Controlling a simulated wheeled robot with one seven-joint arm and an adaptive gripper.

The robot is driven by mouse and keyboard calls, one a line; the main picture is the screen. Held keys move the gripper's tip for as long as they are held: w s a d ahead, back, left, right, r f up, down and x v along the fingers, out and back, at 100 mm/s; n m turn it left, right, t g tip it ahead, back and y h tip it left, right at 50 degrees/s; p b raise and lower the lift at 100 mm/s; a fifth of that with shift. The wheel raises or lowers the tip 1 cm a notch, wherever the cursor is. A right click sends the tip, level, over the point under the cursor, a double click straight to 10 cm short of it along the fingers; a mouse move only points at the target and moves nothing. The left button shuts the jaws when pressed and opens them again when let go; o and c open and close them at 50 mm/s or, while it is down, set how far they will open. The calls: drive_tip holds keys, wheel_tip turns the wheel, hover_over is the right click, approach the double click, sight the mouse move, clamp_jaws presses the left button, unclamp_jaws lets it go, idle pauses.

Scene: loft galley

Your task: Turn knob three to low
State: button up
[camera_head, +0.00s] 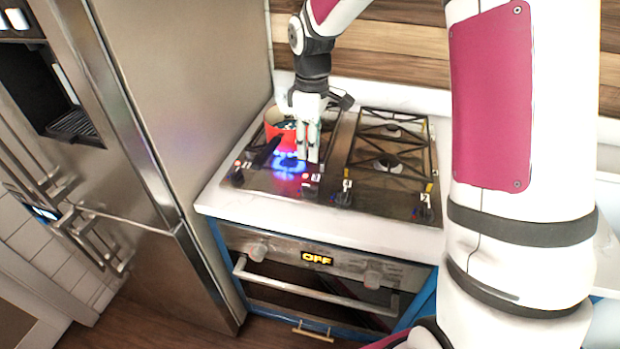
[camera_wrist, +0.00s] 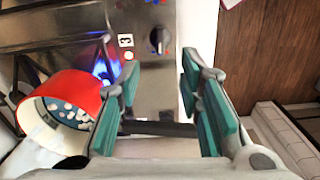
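Knob three (camera_wrist: 159,39) is a dark round knob on the steel cooktop, with the label "3" (camera_wrist: 125,40) to its left in the wrist view. Small blue and red marks sit around the knob; its exact setting is hard to read. In the head view, knob three (camera_head: 308,190) is small at the cooktop's front edge. My gripper (camera_head: 307,158) hangs over the left burners, behind the knob. In the wrist view my gripper (camera_wrist: 159,82) is open, its two teal-padded fingers apart with nothing between them. The knob lies beyond the fingertips, apparently untouched.
A blue flame (camera_head: 290,163) burns on the front left burner. A red pot (camera_wrist: 68,95) holding white bits stands close to my left finger. Other knobs (camera_head: 343,197) line the front edge. The fridge (camera_head: 185,110) stands left; the oven display (camera_head: 317,259) reads OFF.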

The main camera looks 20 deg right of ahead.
sight(311, 186)
wheel_tip(311, 186, down, 13)
drive_tip(key=shift+r+p, duration=0.2)
drive_tip(key=shift+p, duration=0.55)
clamp_jaws()
